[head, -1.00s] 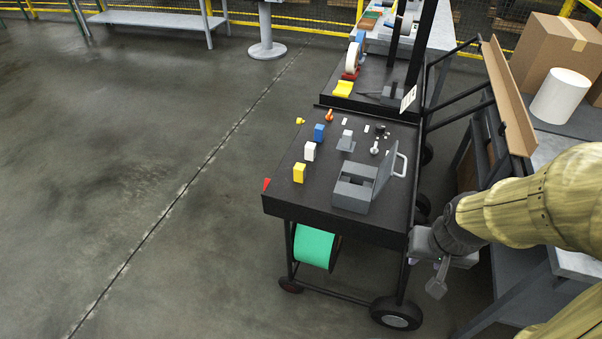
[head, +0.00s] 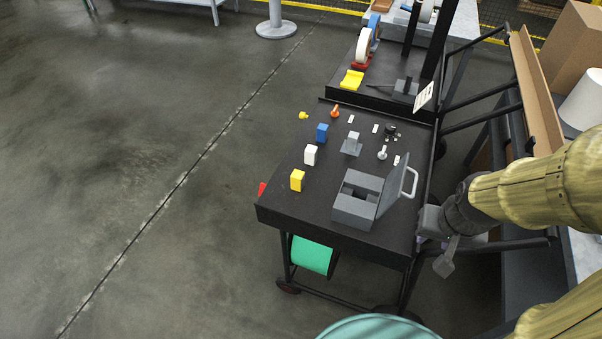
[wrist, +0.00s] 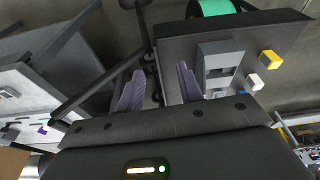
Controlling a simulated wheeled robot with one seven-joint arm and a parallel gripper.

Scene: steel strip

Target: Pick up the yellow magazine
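The yellow magazine (head: 297,180) is a small upright yellow block near the front left of the black cart top (head: 290,216). It also shows at the upper right of the wrist view (wrist: 270,59). A white block (head: 310,155) and a blue block (head: 321,133) stand in a row behind it. My gripper (head: 444,258) hangs off the cart's right side, well apart from the magazine. In the wrist view its two purple-grey fingers (wrist: 160,90) are spread apart with nothing between them.
An open grey box (head: 356,203) with a raised lid and handle stands right of the magazine. A yellow tray-like piece (head: 352,80) and tape rolls sit on the raised rear shelf. The cart's black frame bars are close to my arm. Floor to the left is clear.

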